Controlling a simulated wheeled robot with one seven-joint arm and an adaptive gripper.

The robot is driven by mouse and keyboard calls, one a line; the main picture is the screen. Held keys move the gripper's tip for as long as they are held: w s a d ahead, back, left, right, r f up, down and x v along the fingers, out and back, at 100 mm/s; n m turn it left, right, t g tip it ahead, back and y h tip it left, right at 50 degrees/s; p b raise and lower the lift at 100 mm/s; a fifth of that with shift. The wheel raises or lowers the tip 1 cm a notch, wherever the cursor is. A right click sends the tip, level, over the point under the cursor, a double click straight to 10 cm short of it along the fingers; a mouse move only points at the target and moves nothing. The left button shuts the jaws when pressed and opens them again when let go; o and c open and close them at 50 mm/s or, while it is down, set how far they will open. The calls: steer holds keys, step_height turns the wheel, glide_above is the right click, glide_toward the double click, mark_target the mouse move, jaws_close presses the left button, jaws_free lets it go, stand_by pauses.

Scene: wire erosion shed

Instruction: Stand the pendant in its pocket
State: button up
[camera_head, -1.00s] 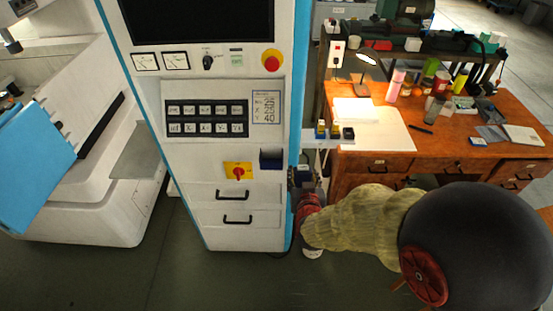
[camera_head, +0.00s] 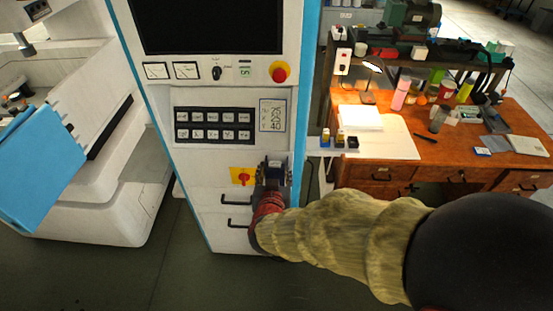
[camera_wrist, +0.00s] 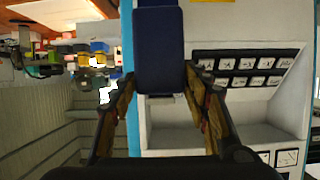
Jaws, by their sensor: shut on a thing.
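My gripper (camera_head: 275,167) is in front of the right side of the white machine cabinet, just right of the yellow switch plate. In the wrist view its two fingers (camera_wrist: 160,82) are closed around a dark blue block, which I take to be the pendant (camera_wrist: 159,50). The pocket is the dark blue box on the cabinet front, now behind my gripper in the head view. I cannot clearly separate pendant and pocket, or tell whether they touch.
The cabinet (camera_head: 213,205) has a black key panel (camera_head: 215,126), a red button (camera_head: 279,72) and drawer handles close to my gripper. A small white shelf with several little blocks is to the right. A wooden desk (camera_head: 400,172) with lamp and bottles stands beyond.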

steer(key=w+b, duration=0.1)
steer(key=w, duration=1.1)
steer(key=shift+w+d+f+b, duration=0.1)
steer(key=shift+w+f+b, duration=0.25)
steer(key=shift+f, duration=0.8)
steer(key=shift+w+d+f+b, duration=0.15)
steer(key=shift+f+b, duration=0.25)
steer(key=shift+f, duration=0.75)
steer(key=shift+w+f+b, duration=0.3)
steer(key=shift+f+b, duration=0.1)
steer(key=shift+f, duration=0.75)
steer(key=shift+f, duration=0.2)
steer(key=o, duration=1.3)
steer(key=shift+o, duration=0.4)
steer(key=shift+r, duration=0.1)
